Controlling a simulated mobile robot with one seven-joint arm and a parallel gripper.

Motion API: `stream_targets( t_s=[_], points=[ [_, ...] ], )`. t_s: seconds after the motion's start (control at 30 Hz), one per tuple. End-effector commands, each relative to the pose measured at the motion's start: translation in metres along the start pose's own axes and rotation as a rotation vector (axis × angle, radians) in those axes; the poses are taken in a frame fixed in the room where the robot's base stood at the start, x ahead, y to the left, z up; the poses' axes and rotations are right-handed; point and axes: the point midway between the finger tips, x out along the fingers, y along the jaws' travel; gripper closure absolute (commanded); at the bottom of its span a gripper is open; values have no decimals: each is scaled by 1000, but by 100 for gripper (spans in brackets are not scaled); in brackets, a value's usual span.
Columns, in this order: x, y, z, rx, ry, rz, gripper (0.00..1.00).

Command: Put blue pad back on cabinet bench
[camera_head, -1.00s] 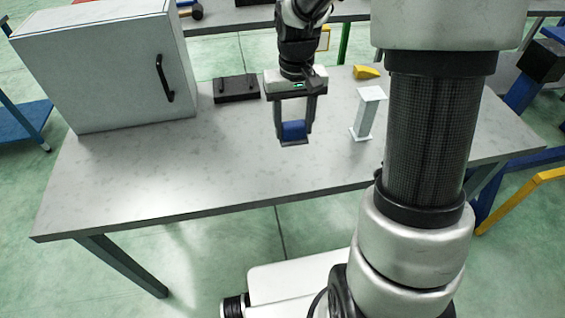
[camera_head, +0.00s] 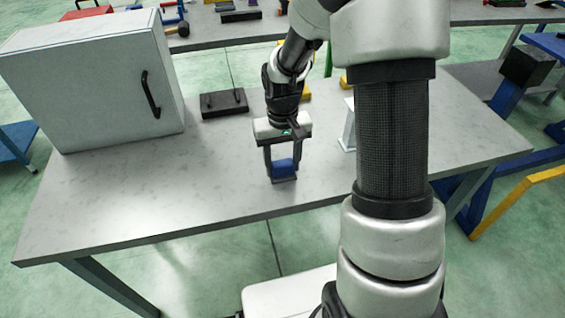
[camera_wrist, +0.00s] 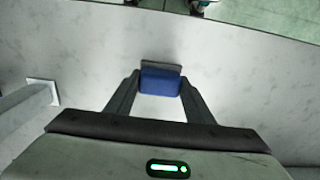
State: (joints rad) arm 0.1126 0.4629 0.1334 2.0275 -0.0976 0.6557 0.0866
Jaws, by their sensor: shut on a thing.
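The blue pad (camera_head: 283,168) is between the fingertips of my gripper (camera_head: 283,172), near the front edge of the bench. My gripper points down and is shut on the pad. In the wrist view the blue pad (camera_wrist: 161,81) sits between both fingers, with a grey strip along its far side. I cannot tell whether the pad touches the bench top. The bench (camera_head: 130,215) is a light grey table with a white cabinet (camera_head: 90,85) on its left, its door shut.
A black block (camera_head: 224,103) lies right of the cabinet. A white I-shaped post (camera_head: 348,130) stands right of my gripper, partly hidden by my arm; it also shows at left in the wrist view (camera_wrist: 28,108). The bench's front left is clear.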

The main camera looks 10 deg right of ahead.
Motion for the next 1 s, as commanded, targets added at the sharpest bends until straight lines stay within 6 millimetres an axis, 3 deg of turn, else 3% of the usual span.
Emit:
stream_targets(
  t_s=[0.03,0.07,0.17,0.57,1.0],
  points=[
    [3,0,0,0,0,0,73],
    [2,0,0,0,0,0,49],
    [2,0,0,0,0,0,33],
    [-8,0,-1,0,2,0,33],
    [-95,0,-1,0,3,0,33]
  ],
)
